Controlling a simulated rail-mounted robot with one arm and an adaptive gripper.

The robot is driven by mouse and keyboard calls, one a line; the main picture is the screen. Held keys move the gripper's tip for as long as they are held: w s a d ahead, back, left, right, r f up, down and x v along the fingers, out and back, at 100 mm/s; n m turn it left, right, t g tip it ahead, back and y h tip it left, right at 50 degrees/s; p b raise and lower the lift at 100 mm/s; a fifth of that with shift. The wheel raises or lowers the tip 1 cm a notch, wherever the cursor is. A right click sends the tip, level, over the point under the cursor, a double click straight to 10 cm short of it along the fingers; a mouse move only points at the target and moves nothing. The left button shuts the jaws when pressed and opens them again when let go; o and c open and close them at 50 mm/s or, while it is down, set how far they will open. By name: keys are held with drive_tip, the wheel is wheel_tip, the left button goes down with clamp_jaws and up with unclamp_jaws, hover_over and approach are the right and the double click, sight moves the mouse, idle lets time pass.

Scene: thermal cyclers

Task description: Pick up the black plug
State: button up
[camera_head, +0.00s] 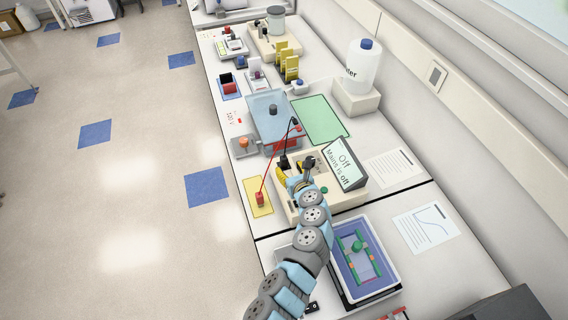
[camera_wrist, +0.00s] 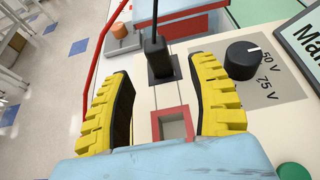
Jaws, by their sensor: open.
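The black plug (camera_wrist: 160,66) stands upright on the cream top of the power supply (camera_head: 322,205), with its black cable rising from it. In the head view the plug (camera_head: 284,161) is small, just beyond my gripper (camera_head: 286,174). In the wrist view my yellow-padded fingers are open, one on each side of the plug's line, with clear gaps between them and the plug. The plug's lower end meets the panel; how deep it sits cannot be told. Nothing is held.
An empty red-framed socket (camera_wrist: 172,125) lies between my fingers, nearer the wrist. A dial (camera_wrist: 242,60) is at the right. The red plug (camera_head: 260,198) is on a yellow mat, its red cable running to the gel tank (camera_head: 270,108). A screen (camera_head: 343,163) stands at the right.

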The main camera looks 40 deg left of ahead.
sight(285, 162)
drive_tip(key=shift+w+a+f, duration=0.25)
drive_tip(key=shift+a, duration=0.4)
drive_tip(key=shift+w+a+f, duration=0.1)
drive_tip(key=shift+w+a, duration=0.25)
drive_tip(key=shift+a, duration=0.2)
drive_tip(key=shift+b+x, duration=0.55)
drive_tip(key=shift+x, duration=0.8)
drive_tip(key=shift+w+a, duration=0.1)
drive_tip(key=shift+a, duration=0.05)
drive_tip(key=shift+f, duration=0.1)
clamp_jaws()
